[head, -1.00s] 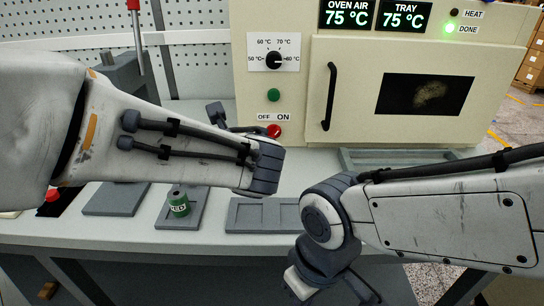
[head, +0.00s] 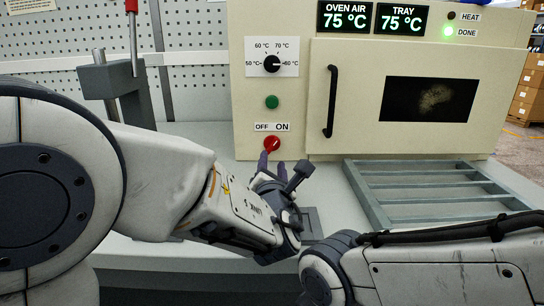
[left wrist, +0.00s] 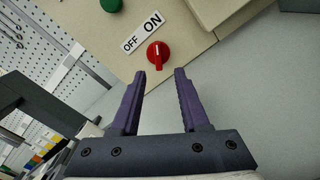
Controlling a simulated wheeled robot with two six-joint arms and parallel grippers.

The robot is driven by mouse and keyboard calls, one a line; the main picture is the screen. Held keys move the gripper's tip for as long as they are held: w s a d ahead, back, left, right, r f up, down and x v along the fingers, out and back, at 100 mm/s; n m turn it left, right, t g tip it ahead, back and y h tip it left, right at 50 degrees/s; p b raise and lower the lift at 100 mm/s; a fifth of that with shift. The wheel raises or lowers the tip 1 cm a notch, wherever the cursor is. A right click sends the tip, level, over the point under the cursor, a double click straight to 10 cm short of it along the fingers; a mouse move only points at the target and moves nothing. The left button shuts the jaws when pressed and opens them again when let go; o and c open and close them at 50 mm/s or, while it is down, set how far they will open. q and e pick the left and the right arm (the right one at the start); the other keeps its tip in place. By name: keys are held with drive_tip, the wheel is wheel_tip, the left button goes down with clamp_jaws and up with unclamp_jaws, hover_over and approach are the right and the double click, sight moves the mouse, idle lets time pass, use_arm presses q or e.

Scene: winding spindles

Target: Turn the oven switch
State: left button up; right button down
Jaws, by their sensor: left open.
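The red oven switch (head: 272,144) sits low on the oven's front panel, below the OFF/ON label (head: 272,127). It also shows in the left wrist view (left wrist: 158,54), with its white pointer line near upright in that picture. My left gripper (head: 271,160) is just below and in front of the switch in the head view. In the left wrist view its two purple fingers (left wrist: 161,74) are spread and empty, pointing at the switch, which lies just beyond the tips. My right arm shows at the lower right of the head view, but its gripper is out of the picture.
The cream oven (head: 340,50) has a black dial (head: 272,63), a green button (head: 272,102) and a door with a black handle (head: 331,102). A grey slotted rack (head: 430,190) lies on the bench at right. A grey stand (head: 115,80) rises at left.

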sight(272, 147)
use_arm(q)
drive_tip(key=w, duration=0.7)
drive_tip(key=shift+w+r, duration=0.2)
drive_tip(key=shift+w, duration=0.05)
clamp_jaws()
